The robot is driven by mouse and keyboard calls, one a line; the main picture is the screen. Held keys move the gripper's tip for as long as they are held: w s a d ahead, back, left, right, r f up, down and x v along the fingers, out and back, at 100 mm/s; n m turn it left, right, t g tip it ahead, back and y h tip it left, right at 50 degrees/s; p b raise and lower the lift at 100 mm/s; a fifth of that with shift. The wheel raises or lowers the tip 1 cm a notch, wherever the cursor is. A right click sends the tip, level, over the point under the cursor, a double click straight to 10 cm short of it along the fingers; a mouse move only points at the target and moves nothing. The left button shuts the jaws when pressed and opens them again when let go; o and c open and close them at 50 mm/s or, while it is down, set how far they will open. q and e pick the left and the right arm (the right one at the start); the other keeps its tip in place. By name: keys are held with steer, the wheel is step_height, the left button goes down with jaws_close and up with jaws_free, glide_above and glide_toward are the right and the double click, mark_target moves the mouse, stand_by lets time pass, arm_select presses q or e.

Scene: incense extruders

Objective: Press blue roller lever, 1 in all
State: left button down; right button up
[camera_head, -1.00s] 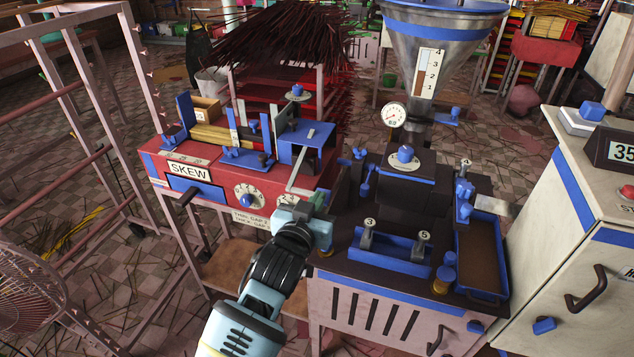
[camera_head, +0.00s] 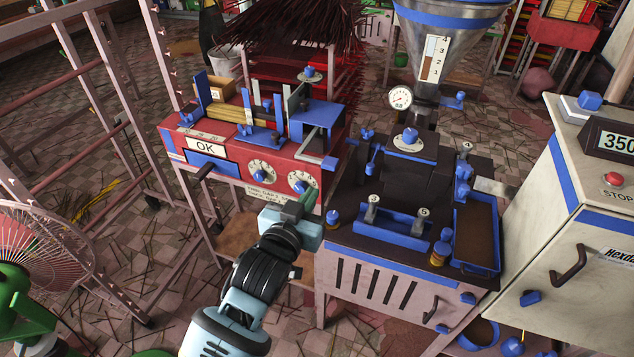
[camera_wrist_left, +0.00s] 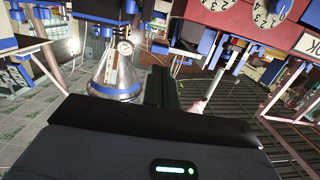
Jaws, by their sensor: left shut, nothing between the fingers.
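The red machine (camera_head: 230,143) has a small display (camera_head: 205,147) reading OK. At its right end a pale cranked lever arm (camera_head: 308,148) ends in a small blue piece (camera_head: 329,163), which looks like the blue roller lever. My left gripper (camera_head: 309,198) is shut and empty, in front of the machine's right end. In the head view it appears below the blue piece and apart from it. In the left wrist view the dark shut fingers (camera_wrist_left: 164,88) show in the middle, with the dials (camera_wrist_left: 268,14) upper right. My right gripper is not in view.
The black machine (camera_head: 345,195) with blue trays stands just right of my gripper. A steel hopper (camera_head: 420,60) rises behind it. A white cabinet (camera_head: 530,225) is at the far right. A metal rack (camera_head: 75,110) and a fan (camera_head: 40,245) are at the left.

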arm_select(q)
steer(key=shift+v, duration=0.85)
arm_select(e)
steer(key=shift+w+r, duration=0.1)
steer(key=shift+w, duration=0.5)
arm_select(q)
steer(key=shift+f, duration=0.2)
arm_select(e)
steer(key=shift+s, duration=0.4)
